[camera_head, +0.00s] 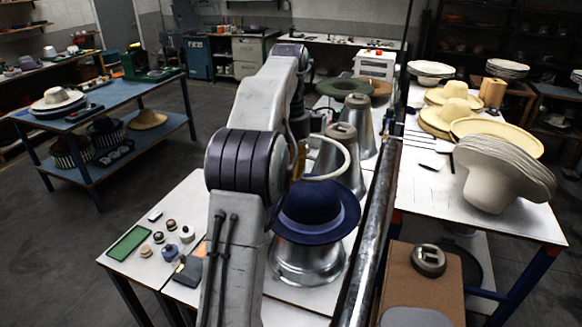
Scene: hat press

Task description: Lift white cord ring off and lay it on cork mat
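The white cord ring (346,153) shows as a pale arc just above the blue hat (318,212), in front of a bare metal hat block. Its left part passes behind my arm. The hat sits on a flared metal block (306,262). My gripper (299,150) is mostly hidden behind my own arm, by the left side of the ring. Its fingertips do not show clearly, so I cannot tell whether it grips the ring. A brown board-like surface (400,277) lies at the lower right; I cannot tell whether it is the cork mat.
A metal weight (429,260) stands on the brown surface. A long metal bar (374,230) runs between the hat blocks and the right table. Stacked pale hats (500,170) fill much of that table. A green tray (128,242) and small items lie at left.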

